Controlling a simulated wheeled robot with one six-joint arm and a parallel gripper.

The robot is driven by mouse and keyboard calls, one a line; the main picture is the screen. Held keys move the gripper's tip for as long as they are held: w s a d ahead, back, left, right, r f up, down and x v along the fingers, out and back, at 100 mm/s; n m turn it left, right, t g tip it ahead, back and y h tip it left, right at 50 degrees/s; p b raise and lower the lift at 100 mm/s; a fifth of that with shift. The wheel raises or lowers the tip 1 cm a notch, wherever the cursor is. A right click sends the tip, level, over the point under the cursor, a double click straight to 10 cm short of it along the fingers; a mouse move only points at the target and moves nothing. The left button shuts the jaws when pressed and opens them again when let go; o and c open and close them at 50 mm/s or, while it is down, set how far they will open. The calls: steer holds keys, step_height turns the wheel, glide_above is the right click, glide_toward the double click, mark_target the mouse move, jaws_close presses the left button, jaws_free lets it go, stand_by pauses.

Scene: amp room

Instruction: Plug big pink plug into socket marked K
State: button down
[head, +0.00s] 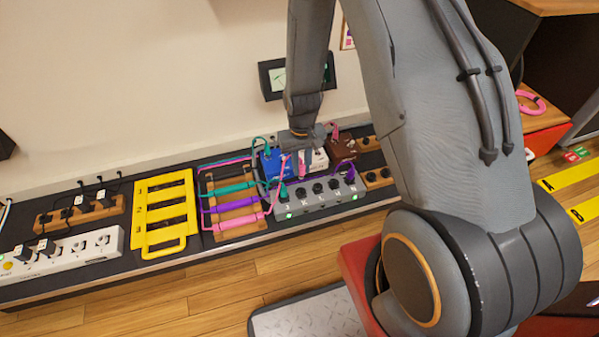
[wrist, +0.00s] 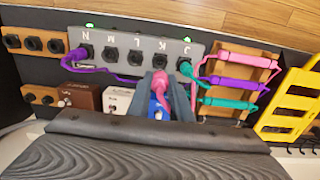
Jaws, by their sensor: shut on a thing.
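My gripper (head: 301,156) points down over the pedals and is shut on the big pink plug (head: 302,168). The pink plug (wrist: 161,84) also shows between the fingers (wrist: 160,96) in the wrist view. The grey socket box (head: 318,208) has a row of black sockets with letters. Socket K (head: 301,193) appears as the second from the left in the head view, just right of the green plug (head: 283,191). In the wrist view socket K (wrist: 160,61) lies just beyond the pink plug. I cannot tell whether they touch.
A purple plug (wrist: 79,54) sits in the socket at the N end. A cable rack (head: 236,222), a yellow frame (head: 165,215) and a white power strip (head: 70,250) lie leftward. Blue (head: 271,163), white (head: 319,161) and brown (head: 341,147) pedals stand behind the socket box.

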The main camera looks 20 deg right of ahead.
steer(key=shift+w+f+b, duration=0.2)
steer(key=shift+f+b, duration=0.15)
steer(key=shift+f, duration=0.1)
steer(key=shift+f+b, duration=2.95)
steer(key=shift+f, duration=1.1)
steer(key=c, duration=1.5)
jaws_free()
steer(key=shift+r+p, duration=1.35)
steer(key=shift+r, duration=2.55)
steer(key=shift+r, duration=0.1)
